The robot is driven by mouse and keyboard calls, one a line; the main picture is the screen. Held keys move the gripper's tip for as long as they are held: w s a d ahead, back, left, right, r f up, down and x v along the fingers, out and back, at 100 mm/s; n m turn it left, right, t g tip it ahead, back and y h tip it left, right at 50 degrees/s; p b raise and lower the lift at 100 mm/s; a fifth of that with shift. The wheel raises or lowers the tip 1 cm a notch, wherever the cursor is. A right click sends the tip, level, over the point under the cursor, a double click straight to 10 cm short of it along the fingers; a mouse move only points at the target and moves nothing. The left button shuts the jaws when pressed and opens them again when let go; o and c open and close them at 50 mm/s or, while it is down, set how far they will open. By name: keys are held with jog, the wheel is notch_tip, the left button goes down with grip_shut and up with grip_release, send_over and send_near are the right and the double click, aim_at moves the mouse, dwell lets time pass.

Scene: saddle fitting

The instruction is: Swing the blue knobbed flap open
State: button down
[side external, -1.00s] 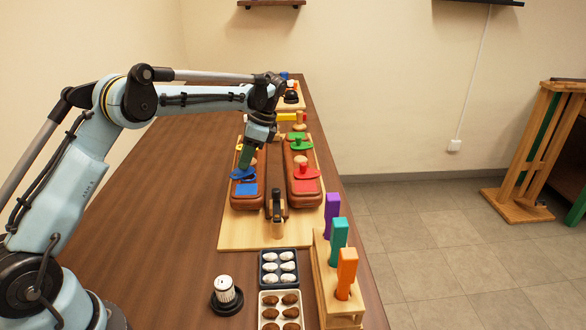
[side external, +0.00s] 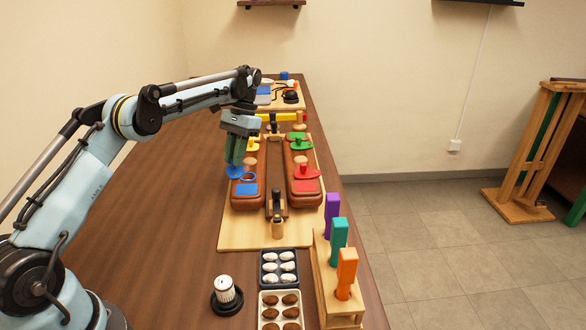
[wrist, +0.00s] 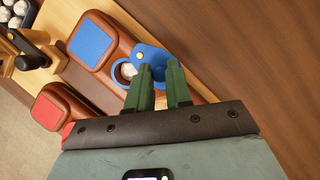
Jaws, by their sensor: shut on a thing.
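The blue knobbed flap (side external: 234,172) is swung out past the left side of the left brown saddle block (side external: 237,203). A round ringed opening (side external: 249,177) lies uncovered beside it. In the wrist view the flap (wrist: 149,53) overhangs the block's edge, and the opening (wrist: 124,72) shows next to it. My gripper (side external: 235,163) is shut on the flap's knob; the fingers hide the knob. In the wrist view the green fingers (wrist: 160,75) stand over the flap.
A blue square pad (side external: 247,189) lies on the same block. The right block carries a red flap (side external: 305,172) and a green flap (side external: 299,142). A black-topped post (side external: 277,205) stands between the blocks. The table to the left is bare.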

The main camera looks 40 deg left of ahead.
jog(key=shift+s+a+n+h, duration=0.2)
jog(key=shift+n+h, duration=0.1)
jog(key=shift+n, duration=0.5)
jog(key=c, duration=1.1)
grip_release()
jog(key=shift+o, duration=0.2)
notch_tip(320, 180, up, 4)
jog(key=shift+f, duration=0.15)
jog(key=s+d+r, duration=0.2)
jog(key=d+r, duration=0.5)
jog(key=d, duration=0.4)
jog(key=shift+d+r, duration=0.2)
jog(key=shift+d, duration=0.05)
jog(key=shift+s, duration=0.15)
